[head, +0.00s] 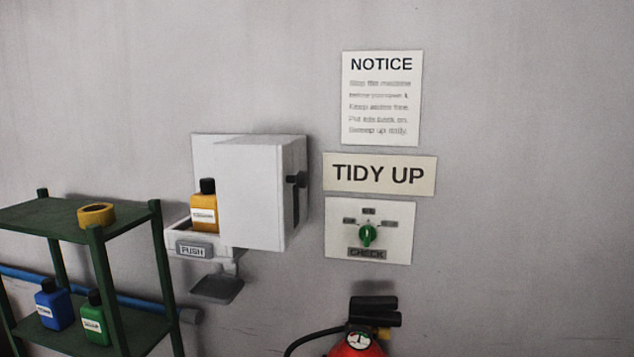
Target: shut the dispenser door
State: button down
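The dispenser is a white unit fixed to the wall, with a pale base tray (175,238) at its lower left. Its door (262,195) looks like a boxy white cover standing out from the wall on the right, with the left side open. A black latch or knob (297,180) and a dark vertical slot are on the cover's right side. A yellow bottle (203,215) with a black cap shows in the open left part. A grey PUSH plate (193,249) is on the front of the base. My gripper is not in view.
A green shelf (40,212) at left holds a yellow tape roll (96,214), a blue bottle (53,305) and a green bottle (95,319). A grey paddle (217,289) hangs below the dispenser. A fire extinguisher (357,346) stands lower right, below a switch panel (345,235).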

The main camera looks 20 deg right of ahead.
aim_at(262, 180)
jog(key=u, duration=0.25)
jog(key=k, duration=1.85)
jog(key=u, duration=0.65)
jog(key=i, duration=1)
jog(key=z, duration=0.05)
